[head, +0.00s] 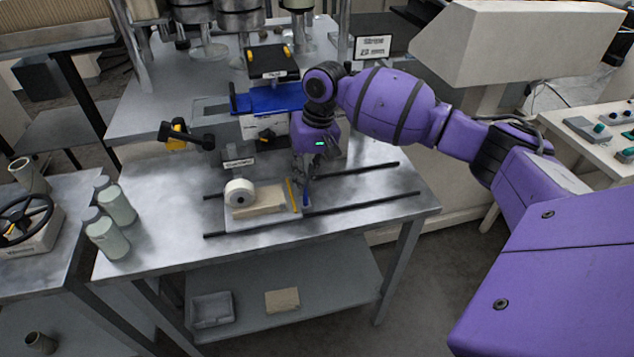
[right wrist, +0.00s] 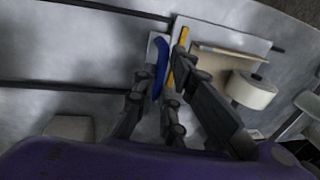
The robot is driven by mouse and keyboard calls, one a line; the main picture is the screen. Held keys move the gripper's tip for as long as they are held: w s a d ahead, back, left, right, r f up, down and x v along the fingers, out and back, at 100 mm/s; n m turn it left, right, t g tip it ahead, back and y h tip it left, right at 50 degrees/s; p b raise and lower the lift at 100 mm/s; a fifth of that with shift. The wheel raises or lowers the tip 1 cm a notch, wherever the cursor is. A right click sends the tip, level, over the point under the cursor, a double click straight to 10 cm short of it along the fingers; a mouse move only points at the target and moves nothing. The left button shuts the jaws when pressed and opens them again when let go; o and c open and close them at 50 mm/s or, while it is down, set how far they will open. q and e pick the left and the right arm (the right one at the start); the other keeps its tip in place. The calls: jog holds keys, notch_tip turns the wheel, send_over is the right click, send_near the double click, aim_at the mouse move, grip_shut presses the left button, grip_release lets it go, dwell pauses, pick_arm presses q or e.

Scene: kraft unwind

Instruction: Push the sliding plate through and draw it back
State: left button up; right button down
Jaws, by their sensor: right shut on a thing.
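The sliding plate (head: 262,222) is a pale flat plate lying between two dark rails on the metal bench in the head view. It bears a white roll (head: 239,193), a brown kraft sheet (head: 262,200) and a yellow bar (head: 292,195). A blue upright handle (head: 306,194) stands at the plate's right end. My right gripper (head: 304,180) reaches down over this end and is shut on the blue handle. In the right wrist view the handle (right wrist: 161,52) lies between the fingers (right wrist: 157,85), close beside the yellow bar (right wrist: 178,62). My left gripper is not in view.
Dark rails (head: 355,199) run left and right past the plate, with bare bench at their right ends. Grey-green canisters (head: 112,220) stand at the bench's left. A press with a blue block (head: 268,99) stands behind. A control desk (head: 590,135) is at right.

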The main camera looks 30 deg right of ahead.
aim_at(290, 198)
jog(key=shift+w+a+r, duration=0.15)
jog(key=shift+w+a, duration=0.05)
jog(key=shift+a, duration=0.85)
jog(key=shift+w+a+p, duration=0.15)
jog(key=shift+a+p, duration=0.2)
jog(key=shift+a, duration=0.45)
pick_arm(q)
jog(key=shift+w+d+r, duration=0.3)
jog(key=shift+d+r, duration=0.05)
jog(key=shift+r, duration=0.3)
pick_arm(e)
jog(key=shift+w+a, duration=0.1)
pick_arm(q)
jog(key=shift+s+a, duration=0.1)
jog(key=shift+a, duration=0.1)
pick_arm(e)
jog(key=c, duration=1.9)
grip_release()
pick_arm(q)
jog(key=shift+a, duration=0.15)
pick_arm(e)
jog(key=shift+o, duration=0.2)
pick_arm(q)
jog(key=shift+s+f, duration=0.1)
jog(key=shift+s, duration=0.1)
